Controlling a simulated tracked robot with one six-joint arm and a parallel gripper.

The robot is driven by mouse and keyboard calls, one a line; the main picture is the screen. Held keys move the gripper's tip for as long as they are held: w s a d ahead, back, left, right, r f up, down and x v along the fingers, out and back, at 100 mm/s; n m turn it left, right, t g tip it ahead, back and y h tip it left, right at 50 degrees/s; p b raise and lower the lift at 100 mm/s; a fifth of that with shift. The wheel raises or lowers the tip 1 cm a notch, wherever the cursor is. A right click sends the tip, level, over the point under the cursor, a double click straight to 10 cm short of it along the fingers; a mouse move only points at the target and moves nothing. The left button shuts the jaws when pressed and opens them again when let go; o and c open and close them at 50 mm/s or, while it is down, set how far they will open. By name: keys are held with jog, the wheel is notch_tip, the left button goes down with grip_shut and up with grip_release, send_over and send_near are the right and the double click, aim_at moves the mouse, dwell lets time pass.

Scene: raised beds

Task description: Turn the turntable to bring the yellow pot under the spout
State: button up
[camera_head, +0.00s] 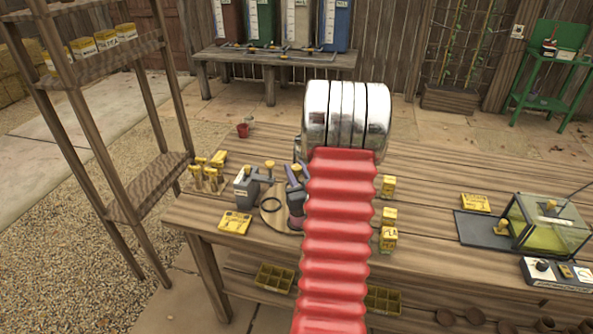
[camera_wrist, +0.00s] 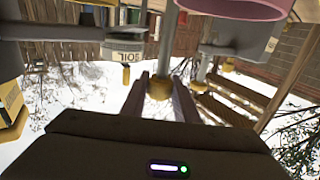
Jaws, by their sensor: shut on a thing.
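The turntable (camera_head: 270,218) is a round wooden disc on the bench, partly covered by my arm in the head view. My gripper (camera_head: 296,172) is at its right side, its purple fingers pointing up beside a yellow knob. In the wrist view my gripper (camera_wrist: 160,90) has its fingers on both sides of a round yellow knob (camera_wrist: 158,88) and is shut on it. A grey dispenser (camera_head: 248,190) with yellow-topped parts stands at the disc's left. A pink pot (camera_wrist: 238,8) shows at the wrist view's top edge. I cannot make out a yellow pot; my arm hides part of the disc.
A yellow packet (camera_head: 235,222) lies left of the turntable, with several yellow-handled tools (camera_head: 207,178) behind it. Yellow boxes (camera_head: 388,215) stand right of my arm. A glass case (camera_head: 550,222) is at the right. The bench between boxes and case is mostly clear.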

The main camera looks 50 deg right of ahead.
jog(key=shift+w+a+r+m+g+h, duration=0.1)
jog(key=shift+w+m+g+h, duration=0.05)
jog(key=shift+m+g+h, duration=1.55)
jog(key=o, duration=1.1)
jog(key=shift+c, duration=0.2)
